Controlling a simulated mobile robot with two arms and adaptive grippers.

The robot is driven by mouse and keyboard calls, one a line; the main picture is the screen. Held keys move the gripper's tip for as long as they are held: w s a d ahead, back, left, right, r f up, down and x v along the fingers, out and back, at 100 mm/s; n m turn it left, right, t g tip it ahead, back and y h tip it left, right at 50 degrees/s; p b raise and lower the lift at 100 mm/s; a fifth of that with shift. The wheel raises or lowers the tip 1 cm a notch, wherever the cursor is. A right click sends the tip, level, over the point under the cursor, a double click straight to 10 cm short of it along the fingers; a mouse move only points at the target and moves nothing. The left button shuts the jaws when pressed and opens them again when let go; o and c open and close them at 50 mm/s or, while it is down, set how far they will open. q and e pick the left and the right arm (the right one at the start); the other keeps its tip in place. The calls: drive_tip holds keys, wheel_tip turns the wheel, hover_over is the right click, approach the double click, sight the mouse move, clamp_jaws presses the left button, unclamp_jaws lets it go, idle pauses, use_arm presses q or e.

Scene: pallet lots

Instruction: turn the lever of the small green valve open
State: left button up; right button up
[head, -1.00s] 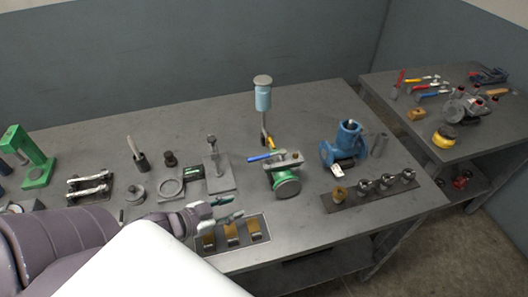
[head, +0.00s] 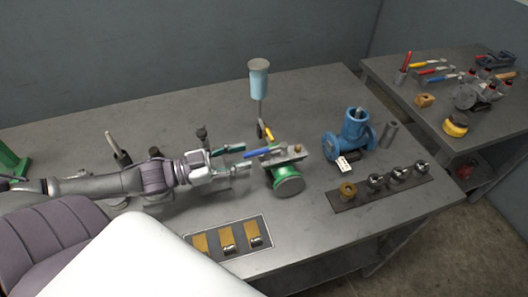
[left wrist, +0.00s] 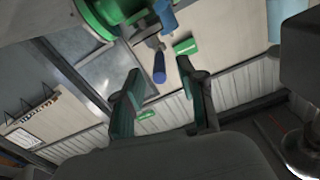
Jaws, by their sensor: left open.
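The small green valve (head: 288,182) stands on the grey bench, with a lever that has a blue handle (head: 262,152) pointing left across its top. My left gripper (head: 242,158) is open and level with the handle's end, just left of the valve. In the left wrist view, the green valve (left wrist: 98,14) is at the top left. There the blue handle (left wrist: 159,70) points down between the two open green fingertips (left wrist: 158,80). I cannot tell whether the fingers touch it. My right gripper is not in view.
A blue valve (head: 354,138) with a white tag stands to the right. A dark strip with several fittings (head: 380,187) lies before it. A tray with brass-coloured pieces (head: 228,240) is at the front. A blue cup on a stand (head: 259,78) rises behind the green valve.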

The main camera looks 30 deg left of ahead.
sight(267, 150)
use_arm(q)
drive_tip(key=shift+x, duration=3.3)
clamp_jaws()
